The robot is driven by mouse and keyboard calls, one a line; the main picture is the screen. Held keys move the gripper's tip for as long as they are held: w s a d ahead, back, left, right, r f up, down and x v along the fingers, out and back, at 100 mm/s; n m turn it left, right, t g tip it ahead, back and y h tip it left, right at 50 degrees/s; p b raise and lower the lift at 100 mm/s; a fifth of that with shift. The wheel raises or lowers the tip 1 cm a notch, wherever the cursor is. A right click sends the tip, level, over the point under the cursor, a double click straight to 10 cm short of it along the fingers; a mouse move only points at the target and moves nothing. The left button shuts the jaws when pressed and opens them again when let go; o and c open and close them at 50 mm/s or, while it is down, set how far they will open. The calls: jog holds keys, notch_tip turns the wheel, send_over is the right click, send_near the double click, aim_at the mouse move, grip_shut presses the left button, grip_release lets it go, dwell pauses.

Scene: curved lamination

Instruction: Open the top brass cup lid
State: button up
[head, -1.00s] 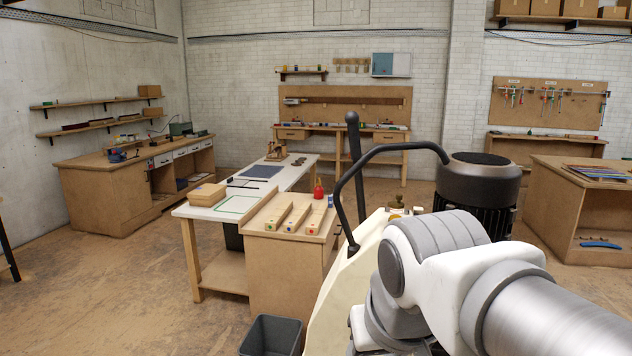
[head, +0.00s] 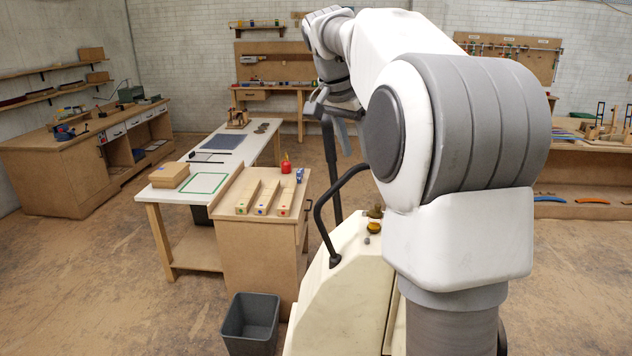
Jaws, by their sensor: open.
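A cream-coloured machine (head: 335,310) stands in front of me, partly hidden behind my arm. Small brass fittings sit on its upper surface: a round yellowish brass cup (head: 375,228) and a darker brass piece (head: 376,211) just behind it. They are too small to tell which part is the lid or whether it is shut. My gripper (head: 332,112) is raised above and left of these fittings in the picture, clear of them. It is open, its fingers partly hidden, and I see nothing held in it.
A straight black lever (head: 331,165) and a curved black handle (head: 318,215) rise from the machine near my gripper. A wooden cabinet (head: 240,240) with several block pieces stands left of it. A grey bin (head: 250,325) sits on the floor. Open floor lies farther left.

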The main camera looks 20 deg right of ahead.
jog(key=w+d+m, duration=0.1)
jog(key=w+d, duration=0.1)
jog(key=p, duration=0.2)
send_near(374, 214)
jog(key=d+f, duration=0.1)
jog(key=w+d+f, duration=0.1)
jog(key=f, duration=0.1)
jog(key=d+f, duration=0.1)
jog(key=f, duration=0.1)
jog(key=shift+w+d, duration=0.25)
jog(key=shift+w, duration=0.05)
grip_shut()
